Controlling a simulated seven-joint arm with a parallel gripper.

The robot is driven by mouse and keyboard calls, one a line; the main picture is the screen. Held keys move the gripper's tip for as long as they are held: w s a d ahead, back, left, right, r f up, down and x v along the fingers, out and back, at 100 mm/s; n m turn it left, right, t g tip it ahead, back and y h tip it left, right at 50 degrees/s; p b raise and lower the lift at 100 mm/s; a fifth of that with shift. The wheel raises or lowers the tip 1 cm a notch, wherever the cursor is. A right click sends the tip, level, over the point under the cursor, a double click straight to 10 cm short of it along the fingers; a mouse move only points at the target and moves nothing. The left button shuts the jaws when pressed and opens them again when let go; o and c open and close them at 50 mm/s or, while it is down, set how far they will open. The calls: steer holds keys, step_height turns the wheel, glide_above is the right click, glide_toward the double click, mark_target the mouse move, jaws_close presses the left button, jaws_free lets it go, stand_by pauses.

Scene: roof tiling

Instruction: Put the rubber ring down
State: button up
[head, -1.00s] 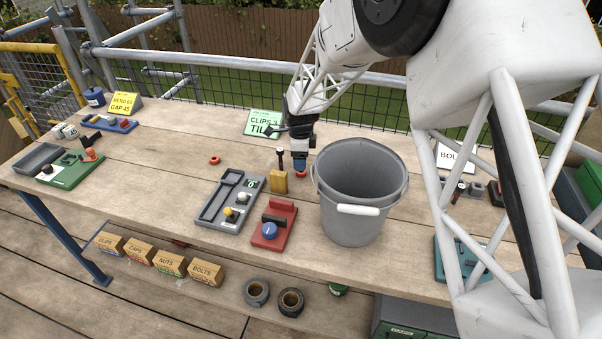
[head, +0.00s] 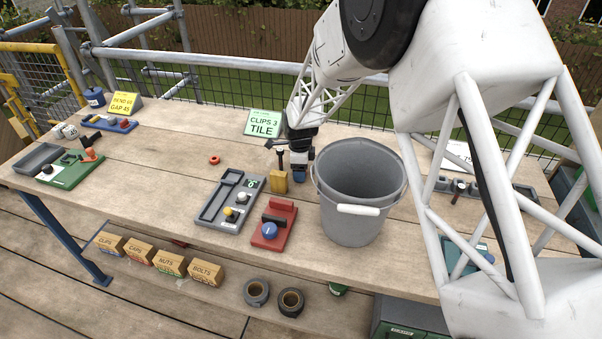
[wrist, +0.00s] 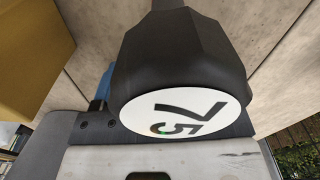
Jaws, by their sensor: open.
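A small red-orange ring (head: 214,160) lies flat on the bench, well left of my gripper. I cannot tell whether it is the task's rubber ring. My gripper (head: 299,176) is open, pointing down low over the bench, between a yellow block (head: 279,182) and the grey bucket. No ring shows at its blue fingertips now; anything under or behind them is hidden. In the wrist view, a dark rounded body with a white oval marked 75 (wrist: 180,112) fills the middle. A bit of blue (wrist: 104,84) shows beside it, and the fingertips' contact with the bench is hidden.
The grey bucket (head: 362,218) stands close on the right. A red block with a blue knob (head: 270,230) and a grey tray (head: 222,208) are in front. The green clips sign (head: 263,123) stands behind. Bare bench lies left of my gripper.

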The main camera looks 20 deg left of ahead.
steer(key=c, duration=1.1)
steer(key=shift+r, duration=0.15)
step_height(320, 180, up, 10)
steer(key=shift+f, duration=0.15)
stand_by(0.6)
steer(key=w+d+r+n, duration=0.4)
steer(key=w+d+n, duration=0.1)
steer(key=d, duration=0.8)
steer(key=w+d+r+n, duration=0.5)
steer(key=d, duration=0.9)
steer(key=w+d+r+n, duration=0.5)
steer(key=d, duration=0.8)
steer(key=shift+w+d, duration=0.2)
steer(key=shift+d, duration=0.05)
